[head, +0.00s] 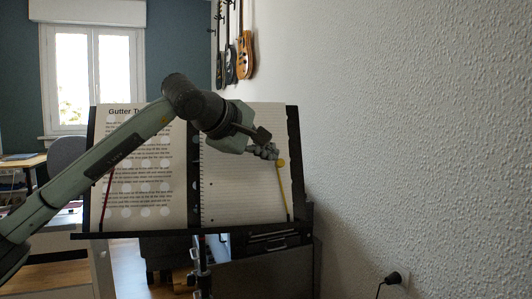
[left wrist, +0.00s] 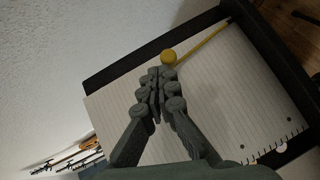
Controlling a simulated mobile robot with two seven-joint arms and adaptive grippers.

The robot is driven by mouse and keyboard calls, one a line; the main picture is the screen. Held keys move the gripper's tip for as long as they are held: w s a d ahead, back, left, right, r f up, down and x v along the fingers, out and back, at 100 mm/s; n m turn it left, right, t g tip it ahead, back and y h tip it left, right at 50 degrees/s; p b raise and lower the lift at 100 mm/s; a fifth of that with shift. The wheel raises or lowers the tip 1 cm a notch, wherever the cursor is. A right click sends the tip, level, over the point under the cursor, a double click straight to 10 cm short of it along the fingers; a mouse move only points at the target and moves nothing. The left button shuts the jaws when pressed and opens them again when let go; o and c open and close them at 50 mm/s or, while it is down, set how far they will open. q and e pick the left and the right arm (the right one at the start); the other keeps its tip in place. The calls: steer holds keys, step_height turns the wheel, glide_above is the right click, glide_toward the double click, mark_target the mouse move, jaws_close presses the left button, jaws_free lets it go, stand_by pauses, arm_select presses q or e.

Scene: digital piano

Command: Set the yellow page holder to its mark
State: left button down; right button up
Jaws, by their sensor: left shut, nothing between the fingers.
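The yellow page holder (head: 283,190) is a thin rod with a round yellow knob at its upper end, lying over the right edge of the lined page (head: 235,205) on the music stand. In the left wrist view the knob (left wrist: 168,57) sits just beyond my fingertips, with the rod running away to the upper right. My left gripper (head: 274,152) is shut and empty, its fingertips close beside the knob; whether they touch it I cannot tell. A red page holder (head: 106,200) lies over the left page (head: 150,190). I cannot make out the mark. My right gripper is not in view.
The black music stand (head: 297,150) holds both pages. A textured wall (head: 430,130) is close on the right, with guitars (head: 245,55) hanging farther back. A dark piece of furniture (head: 265,270) stands behind and below the stand. A plug (head: 393,278) is low on the wall.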

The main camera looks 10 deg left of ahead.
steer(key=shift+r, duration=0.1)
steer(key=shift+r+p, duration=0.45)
steer(key=shift+p, duration=0.05)
